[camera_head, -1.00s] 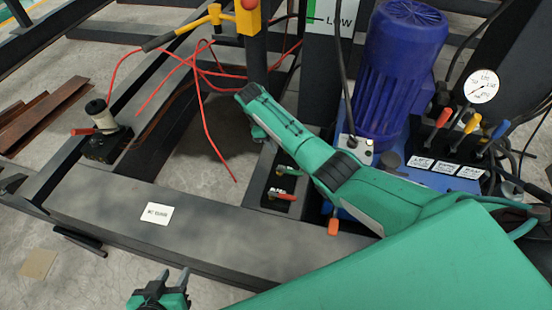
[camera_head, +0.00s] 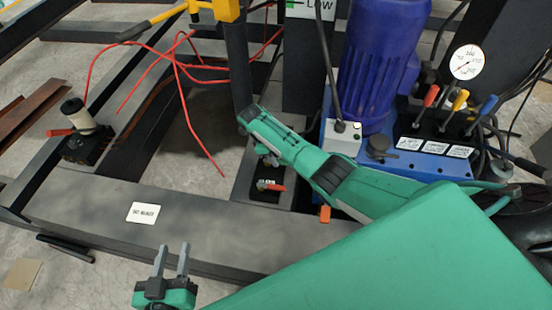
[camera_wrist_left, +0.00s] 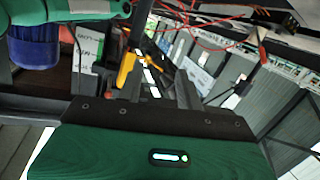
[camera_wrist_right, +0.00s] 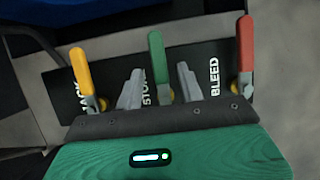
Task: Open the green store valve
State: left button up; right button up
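In the right wrist view the green STORE lever (camera_wrist_right: 156,55) stands upright on a dark labelled panel, between a yellow lever (camera_wrist_right: 82,72) on the left and a red BLEED lever (camera_wrist_right: 245,45) on the right. My right gripper (camera_wrist_right: 159,72) is open, with its fingers either side of the green lever and no visible grip on it. In the head view its arm hides the green lever; only a red lever (camera_head: 275,187) shows beside it on the black valve block.
A blue pump unit (camera_head: 375,75) with a gauge (camera_head: 467,63) and three coloured levers stands at the right. Red hoses (camera_head: 185,75) and a yellow tool (camera_head: 225,8) lie behind. A black base with a red lever (camera_head: 62,132) stands at left. The labelled beam (camera_head: 75,200) is otherwise clear.

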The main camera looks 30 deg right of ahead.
jog(key=shift+s+d+f, duration=0.1)
jog(key=shift+d+f, duration=0.05)
jog(key=shift+f, duration=0.2)
grip_shut()
